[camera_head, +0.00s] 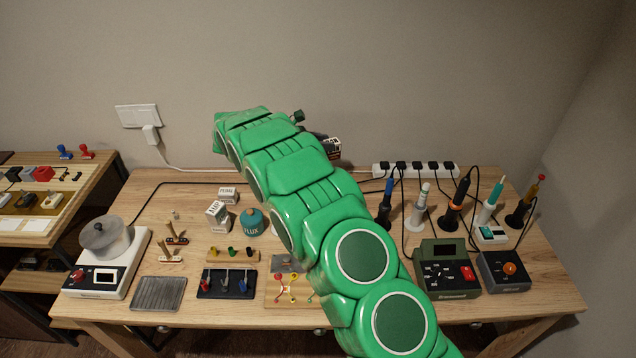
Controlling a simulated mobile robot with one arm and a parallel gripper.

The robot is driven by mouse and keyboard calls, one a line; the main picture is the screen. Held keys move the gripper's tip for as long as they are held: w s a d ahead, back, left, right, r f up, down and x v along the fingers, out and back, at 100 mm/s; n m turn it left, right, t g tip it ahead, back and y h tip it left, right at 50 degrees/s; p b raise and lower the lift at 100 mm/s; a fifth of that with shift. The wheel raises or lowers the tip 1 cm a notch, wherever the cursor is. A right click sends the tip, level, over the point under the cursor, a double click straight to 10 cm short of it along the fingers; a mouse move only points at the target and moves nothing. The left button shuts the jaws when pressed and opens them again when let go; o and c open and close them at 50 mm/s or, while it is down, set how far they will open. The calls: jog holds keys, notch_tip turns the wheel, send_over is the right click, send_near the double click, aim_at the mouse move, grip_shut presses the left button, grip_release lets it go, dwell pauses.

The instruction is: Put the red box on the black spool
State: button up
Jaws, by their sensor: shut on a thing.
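My green arm reaches from the lower right across the table toward the back. My gripper is hidden behind the arm, so what its jaws hold does not show. A small item with black, white and red patches (331,147) shows just past the arm's right edge, near the wall. Most of it is hidden, and I cannot tell whether it is held or standing. A small red block (43,174) sits on the left side table; I cannot tell whether it is the red box. I cannot make out the black spool; it may be behind my arm.
On the main table (140,222), white boxes (217,213) and a teal flux jar (252,221) stand left of my arm. Soldering tools in stands (456,215) and two control units (443,270) crowd the right.

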jog(key=a, duration=0.5)
jog(key=shift+s+d+f, duration=0.1)
jog(key=shift+s+f, duration=0.05)
jog(key=shift+f, duration=1.5)
jog(key=shift+s+d+f, duration=0.15)
jog(key=shift+f, duration=1.55)
jog(key=shift+s+d+f, duration=0.1)
jog(key=shift+s+f, duration=0.05)
jog(key=shift+f, duration=1.5)
jog(key=o, duration=1.1)
jog(key=shift+f, duration=0.1)
jog(key=v, duration=1.2)
jog(key=shift+s, duration=0.2)
